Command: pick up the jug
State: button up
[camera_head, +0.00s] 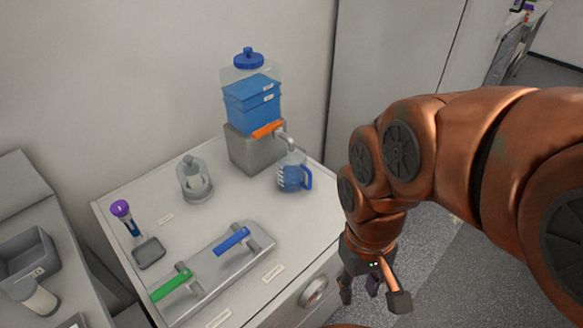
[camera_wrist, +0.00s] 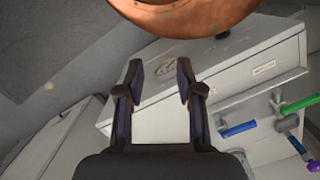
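The jug (camera_head: 292,172) is a small clear pitcher with a blue handle on its right side and blue contents. It stands upright on the white cabinet top (camera_head: 225,207), below the tap of a water dispenser (camera_head: 252,100). My gripper (camera_head: 374,290) hangs to the right of the cabinet, lower right of the jug in the head view and apart from it. In the wrist view my gripper (camera_wrist: 160,88) has its two fingers spread with nothing between them. I cannot make out the jug in the wrist view.
An orange lever (camera_head: 267,130) sits on the dispenser above the jug. A clear domed container (camera_head: 194,180) stands left of it. A tray with a blue handle (camera_head: 232,240) and a green handle (camera_head: 171,285) lies in front.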

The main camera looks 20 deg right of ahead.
aim_at(293, 169)
jog(key=u, duration=3.5)
jog(key=k, duration=1.7)
jog(key=z, duration=1.15)
